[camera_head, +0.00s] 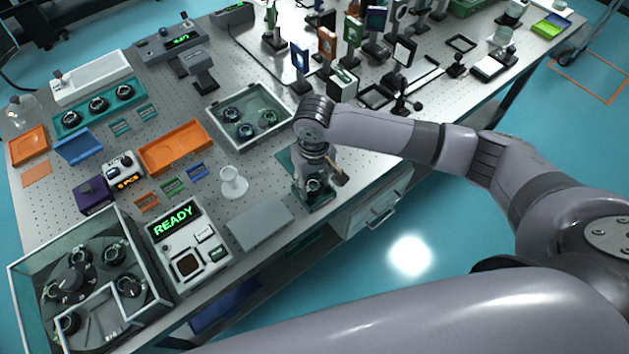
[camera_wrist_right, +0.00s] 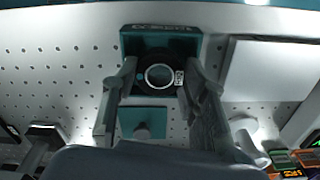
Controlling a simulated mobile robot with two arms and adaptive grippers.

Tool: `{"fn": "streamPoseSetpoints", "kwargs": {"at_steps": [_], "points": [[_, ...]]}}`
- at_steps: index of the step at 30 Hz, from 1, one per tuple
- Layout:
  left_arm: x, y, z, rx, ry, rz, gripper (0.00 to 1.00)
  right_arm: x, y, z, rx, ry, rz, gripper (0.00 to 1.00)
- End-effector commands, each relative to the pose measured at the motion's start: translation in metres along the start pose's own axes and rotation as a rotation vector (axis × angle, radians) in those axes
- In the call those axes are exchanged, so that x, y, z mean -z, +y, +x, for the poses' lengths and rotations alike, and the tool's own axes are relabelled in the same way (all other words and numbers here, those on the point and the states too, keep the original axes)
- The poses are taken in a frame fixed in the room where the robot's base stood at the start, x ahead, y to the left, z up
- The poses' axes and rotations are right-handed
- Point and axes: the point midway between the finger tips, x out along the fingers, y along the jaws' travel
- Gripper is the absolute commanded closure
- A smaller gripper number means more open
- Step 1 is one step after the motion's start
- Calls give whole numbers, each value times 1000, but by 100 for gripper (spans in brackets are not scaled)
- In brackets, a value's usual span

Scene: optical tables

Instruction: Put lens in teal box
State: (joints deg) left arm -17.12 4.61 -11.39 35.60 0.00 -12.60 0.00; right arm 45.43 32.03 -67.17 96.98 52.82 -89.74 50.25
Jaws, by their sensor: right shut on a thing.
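The lens, a dark ring with a clear centre and a small white label (camera_wrist_right: 160,76), is between the fingers of my right gripper (camera_wrist_right: 158,86) in the wrist view. The gripper is shut on it. In the head view my right gripper (camera_head: 322,178) points down at the table's front edge, with the lens (camera_head: 314,185) low between its fingers. Just under and around it is a teal box (camera_head: 322,202); its lettered teal edge (camera_wrist_right: 165,42) shows in the wrist view. Whether the lens touches the box floor is unclear. My left gripper is out of view.
A grey flat plate (camera_head: 259,224) and white stand (camera_head: 232,183) lie left of the gripper. A clear-walled tray (camera_head: 213,112) with several lenses stands behind it. A READY device (camera_head: 188,246) is farther left. Upright optics crowd the back right.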

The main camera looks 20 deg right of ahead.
Motion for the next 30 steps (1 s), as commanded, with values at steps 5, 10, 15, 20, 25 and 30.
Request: {"fn": "streamPoseSetpoints", "kwargs": {"at_steps": [5,10,15,20,25,30], "points": [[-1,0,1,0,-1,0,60,-8,1,18,-9,-19,0,92],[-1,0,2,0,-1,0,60,-8,2,21,-9,-18,1,59],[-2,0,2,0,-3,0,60,-8,2,22,-10,-20,1,48],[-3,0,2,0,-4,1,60,-8,2,21,-11,-22,1,40],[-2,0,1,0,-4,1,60,-8,3,20,-12,-21,1,40],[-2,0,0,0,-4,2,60,-7,3,18,-11,-20,1,40]]}}
